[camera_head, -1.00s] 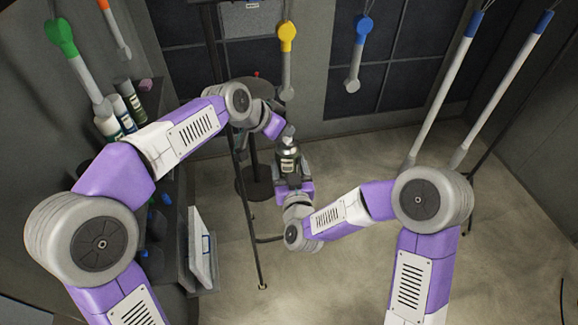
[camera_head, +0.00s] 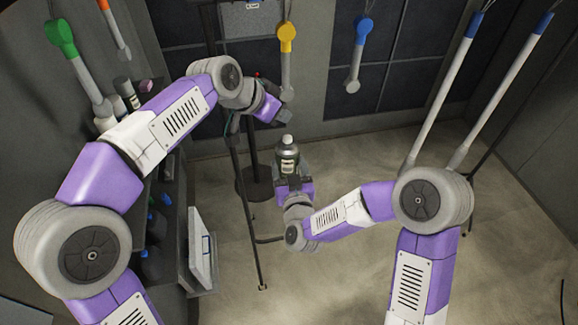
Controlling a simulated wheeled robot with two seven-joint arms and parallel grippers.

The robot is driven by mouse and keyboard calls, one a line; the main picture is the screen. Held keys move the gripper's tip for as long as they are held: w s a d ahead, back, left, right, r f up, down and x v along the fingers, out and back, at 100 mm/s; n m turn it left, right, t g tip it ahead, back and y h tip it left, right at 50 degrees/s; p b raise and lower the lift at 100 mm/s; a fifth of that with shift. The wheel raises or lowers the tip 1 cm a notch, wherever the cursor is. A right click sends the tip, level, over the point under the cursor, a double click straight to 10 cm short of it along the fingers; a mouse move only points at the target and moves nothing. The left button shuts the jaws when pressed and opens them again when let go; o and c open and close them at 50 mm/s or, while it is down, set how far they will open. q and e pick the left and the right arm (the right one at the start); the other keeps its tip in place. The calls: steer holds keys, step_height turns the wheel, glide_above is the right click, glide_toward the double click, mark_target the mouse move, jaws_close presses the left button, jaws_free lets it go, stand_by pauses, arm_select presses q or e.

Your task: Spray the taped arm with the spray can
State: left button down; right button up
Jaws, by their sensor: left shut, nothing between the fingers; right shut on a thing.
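A dark spray can (camera_head: 288,158) with a pale label and a light top stands upright in my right gripper (camera_head: 292,180), which is shut on its lower part. My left gripper (camera_head: 283,118) is shut and empty, a little above and behind the can, apart from it in the picture. Several arm-like grey pieces with coloured ends hang here: a green one (camera_head: 62,40), a yellow one (camera_head: 287,38) and a blue one (camera_head: 361,32) among them. I cannot tell which one is the taped arm.
Shelves at the left hold several bottles (camera_head: 127,92), partly hidden by my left arm. A white panel (camera_head: 201,250) leans below them. A dark stand (camera_head: 254,180) is behind the can. Two long blue-ended poles (camera_head: 440,95) hang at the right. The floor at centre right is clear.

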arm_select(q)
steer(key=v, duration=1)
stand_by(0.6)
